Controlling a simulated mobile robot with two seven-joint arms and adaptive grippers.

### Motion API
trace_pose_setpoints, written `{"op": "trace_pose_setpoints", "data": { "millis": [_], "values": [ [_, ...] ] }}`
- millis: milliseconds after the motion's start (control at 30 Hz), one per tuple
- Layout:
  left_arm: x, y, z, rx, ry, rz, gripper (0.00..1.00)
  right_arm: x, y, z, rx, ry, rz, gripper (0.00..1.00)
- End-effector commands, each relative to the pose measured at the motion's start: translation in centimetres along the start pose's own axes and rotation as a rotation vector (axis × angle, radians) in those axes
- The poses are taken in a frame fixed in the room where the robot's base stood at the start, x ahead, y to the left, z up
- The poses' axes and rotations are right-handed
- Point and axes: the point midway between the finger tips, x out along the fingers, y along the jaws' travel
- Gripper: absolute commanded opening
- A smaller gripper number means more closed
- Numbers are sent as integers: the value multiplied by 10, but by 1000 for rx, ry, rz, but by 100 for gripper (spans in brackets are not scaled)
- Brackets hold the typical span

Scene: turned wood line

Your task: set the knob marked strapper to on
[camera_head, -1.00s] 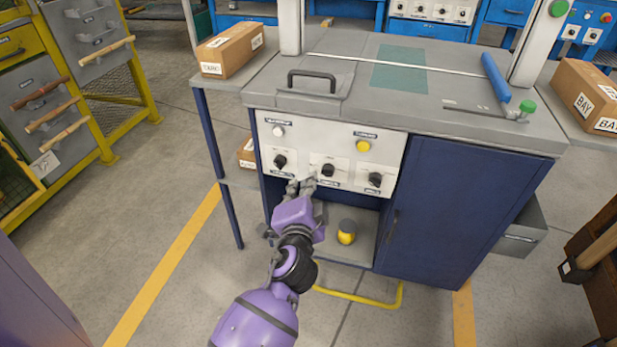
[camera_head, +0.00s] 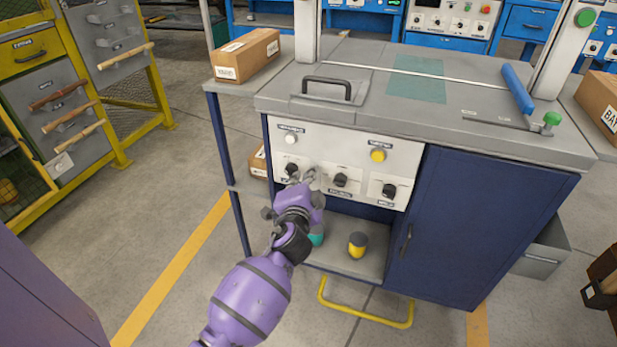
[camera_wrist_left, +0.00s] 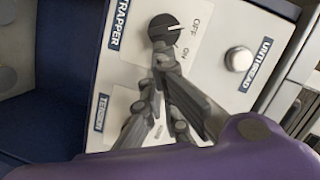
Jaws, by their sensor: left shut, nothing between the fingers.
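The strapper knob (camera_head: 291,169) is the leftmost of three dark knobs on the white panel (camera_head: 350,147). In the left wrist view the strapper knob (camera_wrist_left: 162,27) is round and black, beside a label reading "TRAPPER". Its white pointer line is turned towards OFF; ON is printed at another angle around it. My left gripper (camera_head: 308,178) is at the panel, just right of and below this knob. In the wrist view its shut, empty fingers (camera_wrist_left: 158,72) are close below the knob; I cannot tell whether they touch it. My right gripper is out of view.
A middle knob (camera_head: 340,179) and a right knob (camera_head: 389,190) sit close by. Above them are a white button (camera_head: 291,138) and a yellow button (camera_head: 378,155). The worktop (camera_head: 450,120) overhangs the panel. A yellow-and-grey object (camera_head: 357,245) stands on the shelf below.

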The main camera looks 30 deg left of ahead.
Motion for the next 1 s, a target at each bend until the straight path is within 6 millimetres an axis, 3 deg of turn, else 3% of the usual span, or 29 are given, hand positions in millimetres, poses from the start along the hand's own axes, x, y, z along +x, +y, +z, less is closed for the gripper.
{"op": "trace_pose_setpoints", "data": {
  "millis": [1000],
  "values": [
    [3, 10, 13, 187, -2, -46, 0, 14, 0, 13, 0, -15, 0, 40]
  ]
}}
